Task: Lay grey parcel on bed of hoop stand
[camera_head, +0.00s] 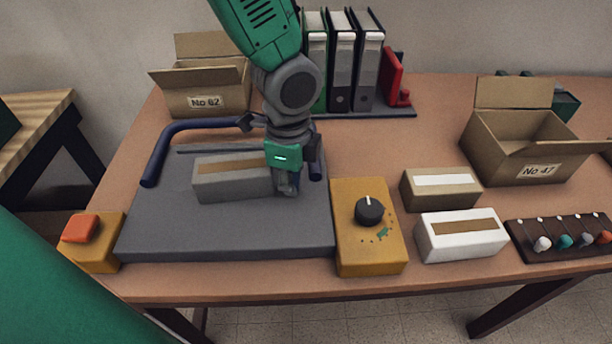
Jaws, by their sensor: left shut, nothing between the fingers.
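The grey parcel (230,178), with a brown strip along its top, lies on the grey bed (220,232) of the hoop stand, towards the back. The stand's blue hoop (185,130) runs behind it and is partly hidden by my arm. My left gripper (287,188) points down at the parcel's right end and hides part of that end. Its fingers are shut with nothing between them. I cannot tell whether they touch the parcel. My right gripper is not in view.
A yellow dial box (368,250) adjoins the bed's right side, and an orange-button box (92,242) its left corner. White (460,242) and brown (440,190) parcels, open cartons (205,92) (520,150), binders (340,75) and a lever board (565,240) stand around.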

